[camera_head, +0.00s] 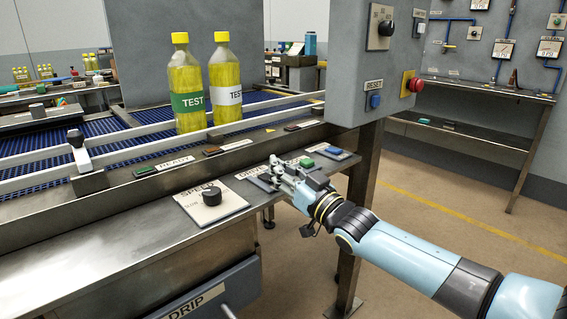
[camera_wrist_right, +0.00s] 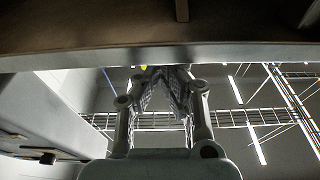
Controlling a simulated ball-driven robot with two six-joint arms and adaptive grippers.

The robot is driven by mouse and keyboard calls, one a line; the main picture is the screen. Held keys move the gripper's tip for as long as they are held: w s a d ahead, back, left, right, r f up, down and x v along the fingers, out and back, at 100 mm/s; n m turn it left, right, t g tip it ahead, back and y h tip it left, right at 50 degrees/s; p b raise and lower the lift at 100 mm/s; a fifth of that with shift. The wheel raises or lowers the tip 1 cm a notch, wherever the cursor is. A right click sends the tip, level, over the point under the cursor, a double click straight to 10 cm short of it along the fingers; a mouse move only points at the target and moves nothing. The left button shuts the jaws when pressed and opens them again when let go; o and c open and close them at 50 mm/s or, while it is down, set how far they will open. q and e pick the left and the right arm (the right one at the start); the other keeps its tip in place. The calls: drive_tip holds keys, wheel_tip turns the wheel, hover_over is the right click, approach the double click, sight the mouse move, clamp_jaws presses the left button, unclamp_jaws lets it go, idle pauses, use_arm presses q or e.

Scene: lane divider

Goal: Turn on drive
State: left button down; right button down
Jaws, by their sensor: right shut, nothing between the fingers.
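My right gripper (camera_head: 275,174) reaches in from the lower right over the front ledge of the conveyor. It is shut and empty, with its fingertips at a dark switch plate (camera_head: 262,184). A partly hidden label (camera_head: 252,172) sits beside the plate; I cannot read it fully. I cannot tell whether the fingers touch the switch. In the right wrist view the fingers (camera_wrist_right: 168,75) come together under a dark edge, and no switch shows there. A green button (camera_head: 306,162) and a blue button (camera_head: 334,150) sit just beyond the gripper. My left gripper is not in view.
A black speed knob (camera_head: 211,196) stands left of the gripper. Two yellow TEST bottles (camera_head: 186,90) (camera_head: 225,85) stand on the blue conveyor (camera_head: 110,128). A grey control box (camera_head: 352,55) with a red stop button (camera_head: 411,82) overhangs on the right. Floor is open at right.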

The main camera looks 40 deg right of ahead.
drive_tip(key=shift+f, duration=0.35)
